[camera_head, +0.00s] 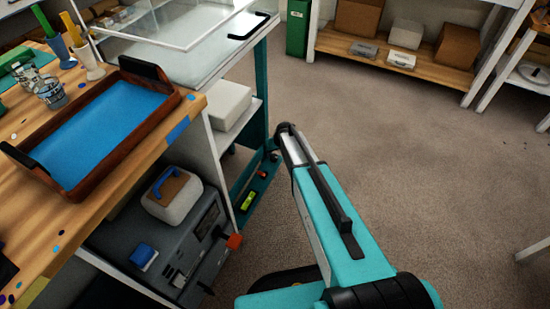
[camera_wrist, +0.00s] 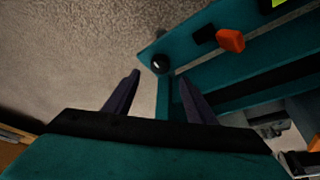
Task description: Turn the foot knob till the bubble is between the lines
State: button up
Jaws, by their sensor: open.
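The black round foot knob (camera_wrist: 160,63) sits at the corner of a teal frame in the wrist view. It also shows as a small dark knob (camera_head: 274,157) in the head view. The yellow-green level vial (camera_head: 248,201) lies on the teal lower rail, and only its edge (camera_wrist: 279,3) shows in the wrist view. Its bubble and lines are too small to make out. My gripper (camera_wrist: 159,76) is open and empty, its two dark fingers pointing at the knob, which appears between and just beyond their tips. I cannot tell whether they touch it.
A red-orange part (camera_wrist: 230,40) sits on the rail near the knob. A grey machine (camera_head: 165,245) with a red knob (camera_head: 234,241) stands left of the rail. A wooden bench with a blue-lined tray (camera_head: 178,98) is at left. The carpet (camera_head: 420,150) at right is clear.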

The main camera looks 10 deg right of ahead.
aim_at(274, 157)
jog(key=shift+b+x, duration=0.75)
jog(key=shift+x, duration=3.4)
jog(key=c, duration=1)
jog(key=shift+d, duration=0.1)
jog(key=shift+c, duration=0.2)
